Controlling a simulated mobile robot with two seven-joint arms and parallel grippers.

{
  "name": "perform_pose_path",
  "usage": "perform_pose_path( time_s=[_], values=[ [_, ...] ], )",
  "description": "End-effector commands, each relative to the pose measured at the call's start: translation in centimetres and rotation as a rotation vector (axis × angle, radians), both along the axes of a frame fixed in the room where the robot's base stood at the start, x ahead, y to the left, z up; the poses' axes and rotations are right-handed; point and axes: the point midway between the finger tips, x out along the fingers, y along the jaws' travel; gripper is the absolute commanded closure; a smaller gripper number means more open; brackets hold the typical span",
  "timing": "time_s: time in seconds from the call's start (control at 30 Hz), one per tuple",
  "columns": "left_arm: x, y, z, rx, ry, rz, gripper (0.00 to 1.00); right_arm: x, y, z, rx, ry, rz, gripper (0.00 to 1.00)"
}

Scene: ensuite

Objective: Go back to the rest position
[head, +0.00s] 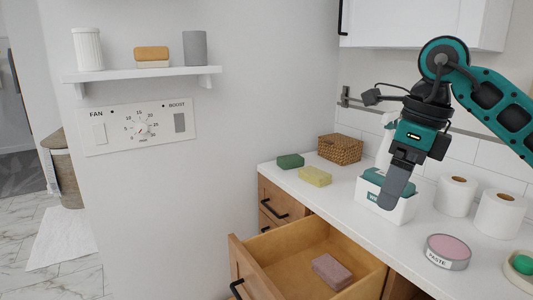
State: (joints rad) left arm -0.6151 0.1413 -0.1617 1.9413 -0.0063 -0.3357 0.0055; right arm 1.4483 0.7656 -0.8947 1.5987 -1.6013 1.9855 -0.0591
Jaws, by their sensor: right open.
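My right gripper (389,200) hangs from the teal right arm that comes in from the upper right. Its fingers point down over the white counter, in front of a white and teal box (400,211), and hide part of it. I see nothing held between the fingers; they overlap in this view. My left gripper is out of view. An open wooden drawer (268,245) stands out below the counter, with a mauve block (332,271) lying in it.
On the counter (335,205) are a green sponge (290,161), a yellow sponge (314,176), a wicker basket (340,149), paper rolls (456,196) and a round paste tin (447,251). A wall shelf (140,74) and fan control panel (139,128) are at left.

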Motion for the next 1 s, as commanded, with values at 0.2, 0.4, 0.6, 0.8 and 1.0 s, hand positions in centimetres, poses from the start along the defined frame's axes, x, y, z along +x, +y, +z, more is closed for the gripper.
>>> perform_pose_path(
  time_s=[0.2, 0.4, 0.6, 0.8, 1.0],
  values=[
    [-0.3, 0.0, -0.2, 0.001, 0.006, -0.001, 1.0, -0.6, 8.2, -0.5, 0.04, 0.011, 0.184, 0.18],
    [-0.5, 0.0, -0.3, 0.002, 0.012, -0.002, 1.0, -2.1, 12.4, -4.8, 0.356, 0.113, 0.212, 0.18],
    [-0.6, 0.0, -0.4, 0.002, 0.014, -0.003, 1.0, -4.2, 16.8, -7.5, 0.75, 0.249, 0.155, 0.18],
    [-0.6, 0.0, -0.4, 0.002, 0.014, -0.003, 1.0, -5.2, 19.2, -8.4, 1.204, 0.412, -0.067, 0.18],
    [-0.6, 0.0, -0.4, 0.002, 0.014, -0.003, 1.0, -3.9, 17.8, -10.1, 1.586, 0.56, -0.454, 0.18]
  ],
)
